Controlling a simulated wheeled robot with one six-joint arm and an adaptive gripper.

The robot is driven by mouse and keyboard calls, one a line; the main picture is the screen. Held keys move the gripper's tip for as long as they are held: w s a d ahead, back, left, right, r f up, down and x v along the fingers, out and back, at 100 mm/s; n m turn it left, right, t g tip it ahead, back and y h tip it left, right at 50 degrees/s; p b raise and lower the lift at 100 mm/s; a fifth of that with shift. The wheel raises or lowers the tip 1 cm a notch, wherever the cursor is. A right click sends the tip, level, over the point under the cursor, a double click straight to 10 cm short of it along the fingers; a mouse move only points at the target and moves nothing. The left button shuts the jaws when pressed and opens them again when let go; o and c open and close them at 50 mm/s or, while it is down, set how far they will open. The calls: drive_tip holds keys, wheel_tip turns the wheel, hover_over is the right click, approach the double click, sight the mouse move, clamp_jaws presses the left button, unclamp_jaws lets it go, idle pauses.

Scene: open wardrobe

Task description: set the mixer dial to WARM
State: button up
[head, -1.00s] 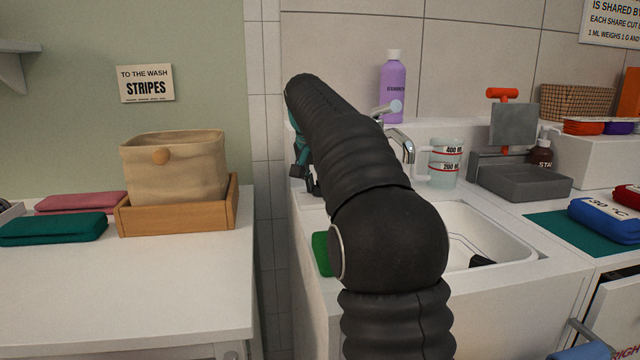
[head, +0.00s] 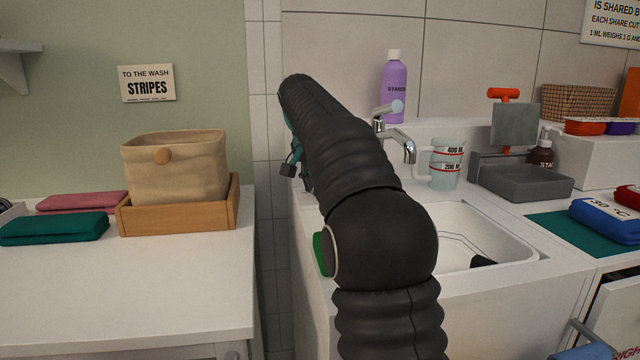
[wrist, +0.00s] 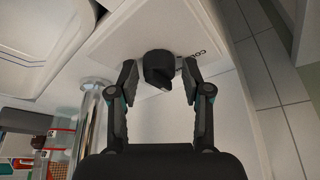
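The mixer dial (wrist: 159,68) is a dark knob on a white panel (wrist: 118,38) in the wrist view. Partly covered dark lettering that seems to begin "CO" shows upside down at its right. The mark WARM is not visible. My gripper (wrist: 158,72) is open, with one finger on each side of the dial and a small gap at both sides. In the head view my arm hides the dial and most of my gripper (head: 294,165). The chrome mixer tap (head: 398,140) stands behind the sink; a chrome tube shows left of my gripper in the wrist view (wrist: 90,125).
The white sink (head: 480,235) is right of my arm. A measuring jug (head: 445,165), a purple starch bottle (head: 394,88) and a grey tray (head: 525,182) stand near the tap. A fabric basket (head: 175,170) is on the left counter.

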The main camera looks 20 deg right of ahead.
drive_tip(key=shift+r, duration=0.1)
drive_tip(key=v, duration=1.2)
idle(0.5)
